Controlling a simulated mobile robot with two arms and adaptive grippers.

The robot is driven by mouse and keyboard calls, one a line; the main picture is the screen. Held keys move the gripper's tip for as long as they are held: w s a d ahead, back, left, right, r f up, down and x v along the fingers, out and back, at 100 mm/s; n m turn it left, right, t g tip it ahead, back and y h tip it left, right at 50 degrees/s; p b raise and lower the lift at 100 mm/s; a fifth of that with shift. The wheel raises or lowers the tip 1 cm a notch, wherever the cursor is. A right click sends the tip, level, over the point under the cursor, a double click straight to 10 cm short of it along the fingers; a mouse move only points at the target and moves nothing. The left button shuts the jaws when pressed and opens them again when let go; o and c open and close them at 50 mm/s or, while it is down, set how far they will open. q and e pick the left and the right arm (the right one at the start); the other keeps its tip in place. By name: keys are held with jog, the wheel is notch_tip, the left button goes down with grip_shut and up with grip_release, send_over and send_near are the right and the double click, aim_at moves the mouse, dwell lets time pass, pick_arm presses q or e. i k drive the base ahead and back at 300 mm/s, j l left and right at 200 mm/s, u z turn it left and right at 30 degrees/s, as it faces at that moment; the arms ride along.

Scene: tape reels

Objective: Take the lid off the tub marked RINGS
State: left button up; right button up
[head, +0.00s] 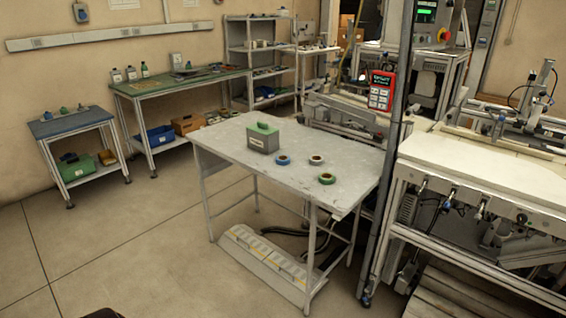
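A small grey tub (263,143) stands upright on the grey table in the middle of the head view. A green lid (263,128) with a raised handle sits on top of it. A pale label shows on the tub's front, but its lettering is too small to read. A blue tape reel (283,160), a white tape reel (316,160) and a green tape reel (327,179) lie flat on the table to the right of the tub, apart from it.
The grey table (235,155) has clear room at its left and front. A dark upright post (391,170) stands by its right corner, beside a large machine (500,170). Open floor lies in front and left.

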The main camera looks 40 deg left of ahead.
aim_at(266, 145)
jog(key=u, duration=1.45)
jog(key=i+j, duration=0.2)
jog(key=i+z, duration=0.05)
jog(key=i, duration=0.05)
